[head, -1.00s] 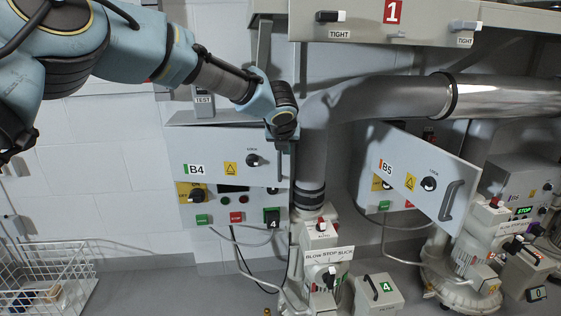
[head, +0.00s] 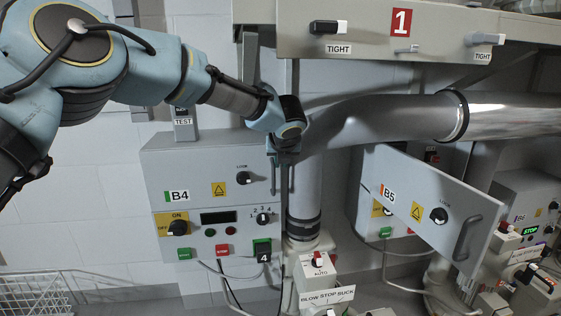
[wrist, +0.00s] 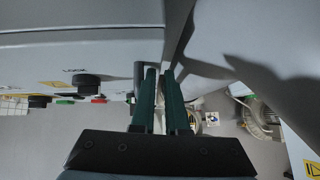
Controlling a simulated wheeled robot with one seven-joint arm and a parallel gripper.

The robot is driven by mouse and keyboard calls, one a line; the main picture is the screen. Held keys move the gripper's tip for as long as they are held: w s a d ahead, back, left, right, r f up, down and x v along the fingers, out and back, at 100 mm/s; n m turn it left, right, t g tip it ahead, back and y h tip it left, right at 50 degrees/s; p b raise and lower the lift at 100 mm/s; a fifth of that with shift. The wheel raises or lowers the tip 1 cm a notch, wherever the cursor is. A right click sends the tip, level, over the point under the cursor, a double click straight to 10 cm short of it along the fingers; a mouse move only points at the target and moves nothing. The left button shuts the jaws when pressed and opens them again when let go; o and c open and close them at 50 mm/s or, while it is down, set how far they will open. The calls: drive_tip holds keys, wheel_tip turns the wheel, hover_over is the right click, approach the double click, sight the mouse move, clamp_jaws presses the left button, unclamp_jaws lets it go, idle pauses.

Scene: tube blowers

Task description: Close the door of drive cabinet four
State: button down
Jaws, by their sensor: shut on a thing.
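A thick grey pipe (head: 304,185) rises close to the right of my gripper. Cabinet B5's door (head: 425,200) hangs open further right. A shelf with a red "1" sign (head: 401,22) is above. A wire basket (head: 35,295) stands at lower left.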

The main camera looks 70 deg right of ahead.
drive_tip(key=shift+w+d+r, duration=0.2)
drive_tip(key=shift+w+r, duration=0.1)
drive_tip(key=shift+w, duration=0.35)
drive_tip(key=s+v, duration=0.1)
drive_tip(key=v, duration=0.6)
drive_tip(key=shift+s+a, duration=0.2)
drive_tip(key=shift+a, duration=0.15)
drive_tip(key=shift+f, duration=0.15)
